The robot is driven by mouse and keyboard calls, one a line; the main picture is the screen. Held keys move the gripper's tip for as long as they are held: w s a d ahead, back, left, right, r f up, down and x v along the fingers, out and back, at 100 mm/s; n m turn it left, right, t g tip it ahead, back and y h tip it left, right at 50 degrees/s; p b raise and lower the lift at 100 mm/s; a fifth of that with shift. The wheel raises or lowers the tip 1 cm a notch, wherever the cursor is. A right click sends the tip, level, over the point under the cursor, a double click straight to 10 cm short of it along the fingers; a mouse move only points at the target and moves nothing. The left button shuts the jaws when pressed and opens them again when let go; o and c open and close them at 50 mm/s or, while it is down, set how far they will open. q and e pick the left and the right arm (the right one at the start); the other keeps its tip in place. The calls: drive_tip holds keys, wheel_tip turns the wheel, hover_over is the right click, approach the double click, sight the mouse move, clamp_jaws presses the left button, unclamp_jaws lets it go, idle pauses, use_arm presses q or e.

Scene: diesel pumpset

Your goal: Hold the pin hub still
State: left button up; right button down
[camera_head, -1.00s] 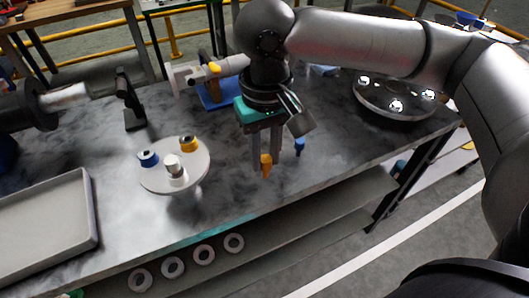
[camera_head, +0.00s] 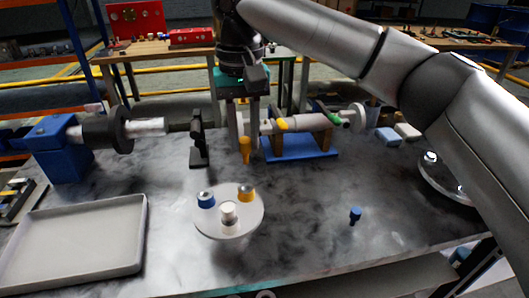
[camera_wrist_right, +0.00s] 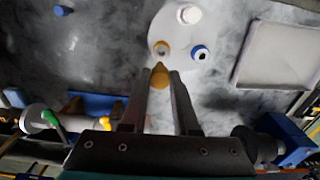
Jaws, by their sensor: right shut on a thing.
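I take the round pale disc (camera_head: 250,222) on the table to be the pin hub; it carries a blue collar (camera_head: 206,200), a yellow collar (camera_head: 246,193) and a white one (camera_head: 228,212). My right gripper (camera_head: 244,140) is shut on a yellow pin (camera_head: 245,150), which hangs tip down above the table behind the disc. In the right wrist view the pin (camera_wrist_right: 160,76) sits between the fingertips, near the disc's yellow collar (camera_wrist_right: 162,49) but apart from it. No gripper touches the disc. My left gripper is not in view.
A blue pin (camera_head: 355,215) stands on the table to the right. A blue stand (camera_head: 300,146) with a grey cylinder is behind the gripper. A black upright bracket (camera_head: 198,140) and a shallow grey tray (camera_head: 75,235) are to the left. The front right of the table is mostly clear.

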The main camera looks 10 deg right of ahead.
drive_tip(key=shift+w+a+r, duration=0.1)
drive_tip(key=shift+a+r, duration=0.1)
idle(0.4)
drive_tip(key=shift+f, duration=1.3)
